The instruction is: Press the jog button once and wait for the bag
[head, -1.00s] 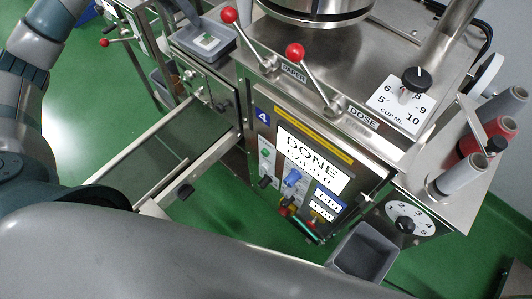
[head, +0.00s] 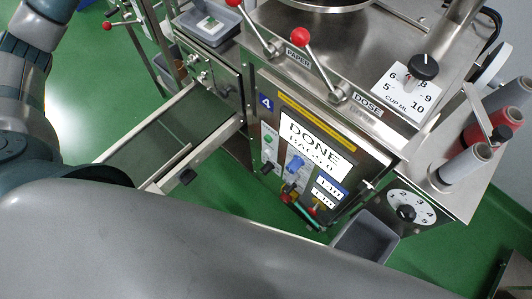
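The teabag packer (head: 350,75) stands in front of me, marked with a blue 4. Under the display is a control panel with a green button (head: 268,141), a blue knob (head: 295,164), a black switch (head: 267,168) and red and green parts lower down. I cannot tell which one is the jog button. The lower panel is partly hidden by my arm. Neither gripper shows in the head view.
A grey bin (head: 362,246) sits below the panel at right. A conveyor chute (head: 160,135) runs out to the left. Red-knobbed PAPER and DOSE levers (head: 302,35), a cup dial (head: 424,68), a numbered dial (head: 407,212) and thread spools (head: 468,163) are around the machine. Green floor is open at left.

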